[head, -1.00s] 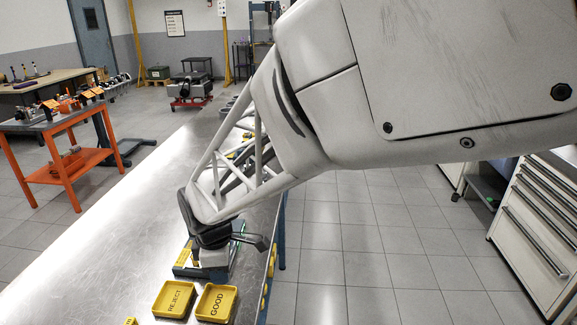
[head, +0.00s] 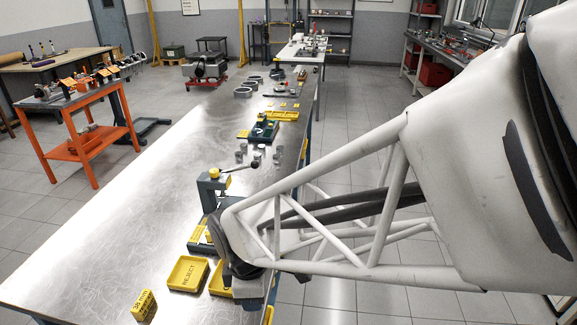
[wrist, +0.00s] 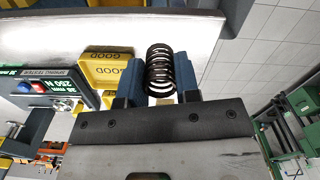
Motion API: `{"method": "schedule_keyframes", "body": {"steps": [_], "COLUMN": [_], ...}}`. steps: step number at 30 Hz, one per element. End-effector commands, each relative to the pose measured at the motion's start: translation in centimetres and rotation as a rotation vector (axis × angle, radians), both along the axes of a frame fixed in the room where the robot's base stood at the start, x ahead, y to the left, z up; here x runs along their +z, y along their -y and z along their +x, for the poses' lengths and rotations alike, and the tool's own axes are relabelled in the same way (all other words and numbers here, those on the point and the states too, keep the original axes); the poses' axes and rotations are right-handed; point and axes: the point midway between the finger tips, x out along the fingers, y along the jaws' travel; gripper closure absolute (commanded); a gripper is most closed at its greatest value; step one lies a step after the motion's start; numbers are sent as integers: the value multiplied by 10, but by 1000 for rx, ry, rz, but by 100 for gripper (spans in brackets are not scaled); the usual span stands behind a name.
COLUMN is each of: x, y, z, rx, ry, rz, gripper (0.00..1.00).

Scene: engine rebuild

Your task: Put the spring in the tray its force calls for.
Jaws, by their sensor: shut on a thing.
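The dark coil spring (wrist: 159,72) is between the blue fingers of my gripper (wrist: 160,85) in the wrist view, and the gripper is shut on it. The yellow GOOD tray (wrist: 103,72) is just left of the fingers there. In the head view my arm's end covers part of the GOOD tray (head: 217,283) and hides the fingers and spring. The yellow REJECT tray (head: 187,273) is left of it, with its visible floor empty. The spring tester (head: 207,190) stands behind the trays.
A yellow block (head: 144,306) with partly readable lettering stands near the table's front edge. The metal table (head: 120,230) is clear at left. My arm crosses its right edge.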

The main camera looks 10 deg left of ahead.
Motion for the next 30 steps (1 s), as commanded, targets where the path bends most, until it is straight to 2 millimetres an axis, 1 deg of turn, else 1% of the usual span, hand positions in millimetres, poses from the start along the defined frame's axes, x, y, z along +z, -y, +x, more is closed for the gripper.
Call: {"method": "schedule_keyframes", "body": {"steps": [1, 3, 6, 10, 23, 30], "x": [-1, -4, -6, -7, -8, -9], "y": [5, 11, 16, 20, 20, 11], "z": [-7, -14, -22, -27, -27, -18], "rx": [-1, -4, -6, -7, -7, -7], "ry": [1, 1, 0, 0, 0, -1], "rz": [1, 0, 0, 0, 0, -1], "gripper": [97, 97, 97, 97, 97, 97]}}
